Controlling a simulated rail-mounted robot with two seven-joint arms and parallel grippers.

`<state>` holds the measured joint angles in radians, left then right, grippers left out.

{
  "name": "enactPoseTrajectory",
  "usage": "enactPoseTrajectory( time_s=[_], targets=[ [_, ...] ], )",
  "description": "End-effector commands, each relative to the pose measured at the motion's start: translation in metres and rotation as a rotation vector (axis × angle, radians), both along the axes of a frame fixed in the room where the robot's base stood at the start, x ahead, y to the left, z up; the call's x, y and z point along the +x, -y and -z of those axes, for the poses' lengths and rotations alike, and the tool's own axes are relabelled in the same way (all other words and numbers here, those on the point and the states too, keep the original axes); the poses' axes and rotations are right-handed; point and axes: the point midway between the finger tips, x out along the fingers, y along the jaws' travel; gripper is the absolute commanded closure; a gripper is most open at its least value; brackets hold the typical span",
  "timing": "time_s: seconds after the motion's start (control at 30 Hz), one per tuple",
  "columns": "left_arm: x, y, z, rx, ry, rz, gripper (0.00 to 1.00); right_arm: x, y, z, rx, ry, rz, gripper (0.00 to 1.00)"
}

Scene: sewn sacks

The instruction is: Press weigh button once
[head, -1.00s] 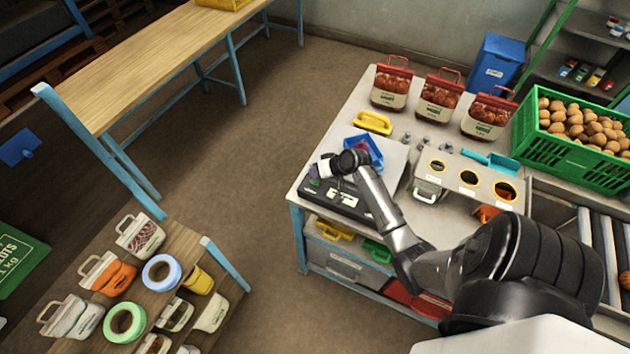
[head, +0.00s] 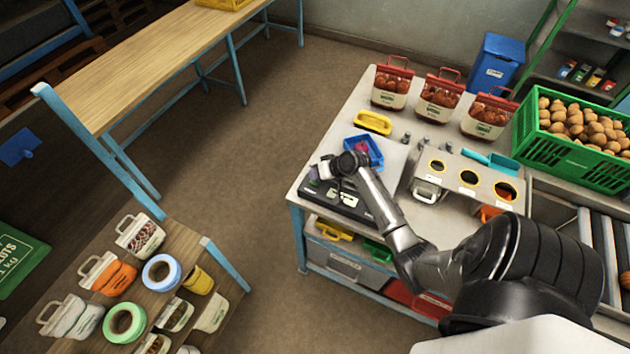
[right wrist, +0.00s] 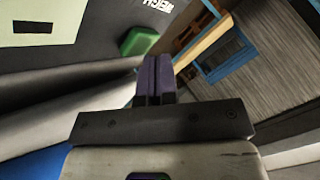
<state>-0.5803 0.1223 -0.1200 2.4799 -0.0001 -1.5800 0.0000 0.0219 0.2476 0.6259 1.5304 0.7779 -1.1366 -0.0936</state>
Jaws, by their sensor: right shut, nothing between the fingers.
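The weighing scale (head: 341,200) stands at the near left corner of the grey table, with a dark front panel and a light display. In the right wrist view the green weigh button (right wrist: 138,40) sits on the dark panel beside the white word WEIGH. My right gripper (head: 315,172) is over the left part of the scale's panel. In the right wrist view its purple fingers (right wrist: 155,80) are together and empty, with the tips close to the button. I cannot tell whether they touch it. The button is not clear in the head view. My left gripper is out of view.
A blue tray (head: 364,150) is on the scale behind my right arm. A green crate of potatoes (head: 570,152) is at right. Open floor lies left of the table.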

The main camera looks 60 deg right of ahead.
Motion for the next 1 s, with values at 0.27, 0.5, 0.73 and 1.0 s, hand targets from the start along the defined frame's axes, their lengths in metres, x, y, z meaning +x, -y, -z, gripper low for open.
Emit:
enactPoseTrajectory(
  time_s=[0.27,0.5,0.73,1.0],
  targets=[
    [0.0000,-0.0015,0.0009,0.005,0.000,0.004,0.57,0.0001,-0.0002,0.0017,0.000,0.000,0.000,1.00],
    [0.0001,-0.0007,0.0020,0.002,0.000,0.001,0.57,0.0001,-0.0001,0.0046,0.000,0.000,0.000,1.00],
    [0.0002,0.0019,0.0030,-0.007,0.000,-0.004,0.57,0.0001,-0.0001,0.0074,0.000,0.000,0.000,1.00],
    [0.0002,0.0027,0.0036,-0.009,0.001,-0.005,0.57,0.0000,-0.0003,0.0095,0.000,-0.001,-0.001,1.00]
  ],
)
